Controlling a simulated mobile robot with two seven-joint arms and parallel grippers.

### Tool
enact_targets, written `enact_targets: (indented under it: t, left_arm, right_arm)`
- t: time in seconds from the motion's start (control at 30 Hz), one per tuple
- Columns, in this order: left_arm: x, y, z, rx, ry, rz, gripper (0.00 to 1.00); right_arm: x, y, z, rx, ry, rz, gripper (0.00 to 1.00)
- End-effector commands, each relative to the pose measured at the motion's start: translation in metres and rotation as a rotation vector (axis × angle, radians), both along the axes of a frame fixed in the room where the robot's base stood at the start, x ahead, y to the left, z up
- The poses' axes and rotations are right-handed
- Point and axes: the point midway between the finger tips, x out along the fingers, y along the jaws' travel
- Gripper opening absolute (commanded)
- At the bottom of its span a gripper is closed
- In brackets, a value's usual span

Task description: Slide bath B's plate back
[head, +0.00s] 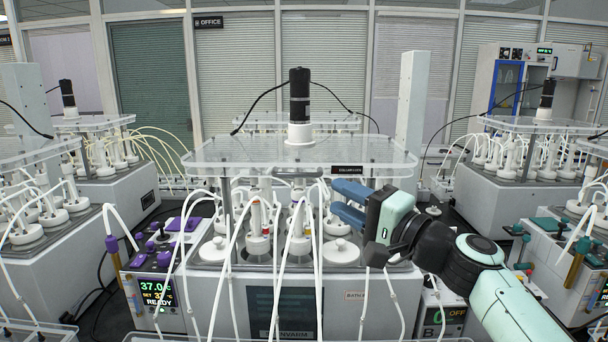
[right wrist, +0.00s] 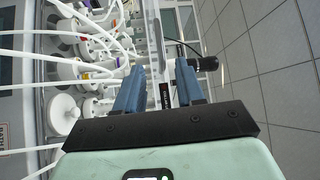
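Bath B's clear plate (head: 230,153) lies level above the bath, on posts, with a black motor (head: 300,95) standing on it. A black label (head: 347,170) is on its front edge. My right gripper (head: 348,203) is at the front right of the plate, its blue fingers pointing left, just below the label. In the right wrist view, the fingers (right wrist: 160,88) are apart, with the plate's edge (right wrist: 153,35) and label between them in the picture. I cannot tell whether they touch it. My left gripper is not in view.
White tubes and lidded reactors (head: 340,250) crowd the bath below the plate. A control box (head: 155,290) reading 37.0 stands at left, and a white column (head: 410,115) behind at right. Similar baths (head: 520,195) stand on both sides.

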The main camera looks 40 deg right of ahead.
Motion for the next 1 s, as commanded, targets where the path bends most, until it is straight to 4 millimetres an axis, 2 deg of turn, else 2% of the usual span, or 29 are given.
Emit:
enact_targets:
  t: [0.1,0.3,0.5,0.7,0.93,1.0]
  left_arm:
    - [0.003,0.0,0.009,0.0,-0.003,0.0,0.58]
    - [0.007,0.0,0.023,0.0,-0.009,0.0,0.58]
    - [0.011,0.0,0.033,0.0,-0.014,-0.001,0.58]
    - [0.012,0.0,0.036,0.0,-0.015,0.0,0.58]
    - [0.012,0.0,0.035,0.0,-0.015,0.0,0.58]
    - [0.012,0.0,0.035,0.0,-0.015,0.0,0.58]
  right_arm:
    - [0.028,0.002,0.004,0.002,0.003,0.001,0.38]
    - [0.068,0.006,0.011,0.002,0.001,0.001,0.38]
    - [0.095,0.008,0.014,0.001,0.0,-0.001,0.38]
    - [0.104,0.009,0.014,0.002,0.0,-0.001,0.38]
    - [0.104,0.009,0.013,0.001,0.0,-0.001,0.38]
    - [0.104,0.009,0.013,0.001,0.0,-0.001,0.15]
